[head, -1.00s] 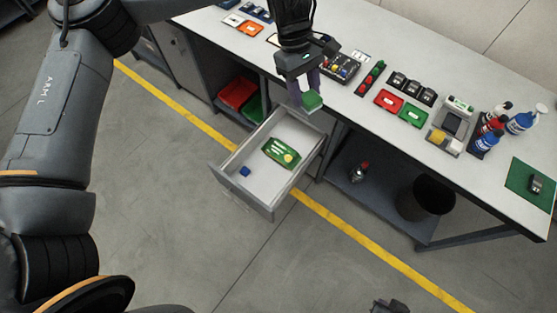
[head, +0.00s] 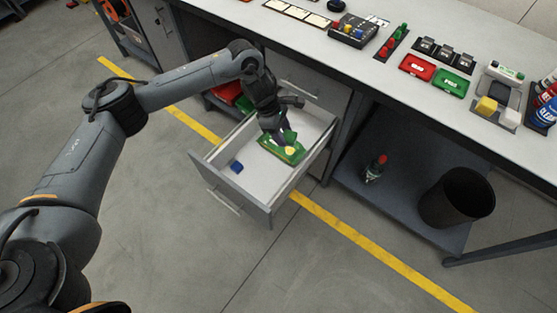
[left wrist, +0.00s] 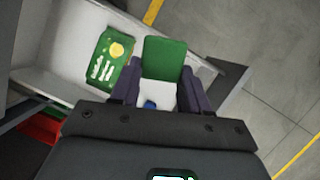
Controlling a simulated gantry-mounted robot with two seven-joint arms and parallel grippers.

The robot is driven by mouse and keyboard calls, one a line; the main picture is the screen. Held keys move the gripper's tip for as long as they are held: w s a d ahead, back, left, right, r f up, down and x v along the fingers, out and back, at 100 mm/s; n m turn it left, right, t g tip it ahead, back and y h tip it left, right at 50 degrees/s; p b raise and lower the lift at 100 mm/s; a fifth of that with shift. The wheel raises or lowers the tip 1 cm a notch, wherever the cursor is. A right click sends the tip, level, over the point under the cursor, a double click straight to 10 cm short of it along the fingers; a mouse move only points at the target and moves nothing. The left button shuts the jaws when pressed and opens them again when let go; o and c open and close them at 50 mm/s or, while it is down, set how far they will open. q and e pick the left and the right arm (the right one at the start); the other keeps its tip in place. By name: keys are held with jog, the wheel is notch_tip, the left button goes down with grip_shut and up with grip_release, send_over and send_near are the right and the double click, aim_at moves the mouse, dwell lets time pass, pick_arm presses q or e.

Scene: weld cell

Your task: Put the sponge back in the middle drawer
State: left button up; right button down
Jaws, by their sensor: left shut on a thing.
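My left gripper (head: 284,132) is shut on a green sponge (left wrist: 165,57), which shows between its fingers in the left wrist view. In the head view the gripper points down over the open drawer (head: 234,189), and the sponge is small and hard to separate from what lies behind it. A green packet with a yellow spot (head: 273,149) lies on the drawer floor, just under the gripper; it also shows left of the sponge in the left wrist view (left wrist: 108,58). Whether the sponge touches anything below is unclear. My right gripper is out of view.
A small blue block (head: 236,167) lies in the drawer near its front. A closed drawer front (head: 318,100) stands above and behind. The workbench (head: 440,110) holds trays and bottles. A black bin (head: 457,198) and a bottle (head: 375,169) stand on the lower shelf.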

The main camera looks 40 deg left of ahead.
pick_arm(q)
jog(key=b, duration=0.9)
send_over(268, 192)
jog(key=a, duration=0.1)
notch_tip(268, 192, down, 21)
jog(key=shift+n, duration=0.4)
jog(key=f, duration=0.1)
jog(key=f+b, duration=0.1)
jog(key=f, duration=0.1)
jog(key=f+b, duration=0.1)
jog(key=shift+s+a+f, duration=0.1)
jog(key=shift+s+f, duration=0.15)
jog(key=shift+f, duration=0.1)
notch_tip(268, 192, down, 5)
jog(key=b, duration=0.3)
jog(key=shift+f, duration=0.2)
jog(key=o, duration=1.1)
jog(key=shift+f, duration=0.1)
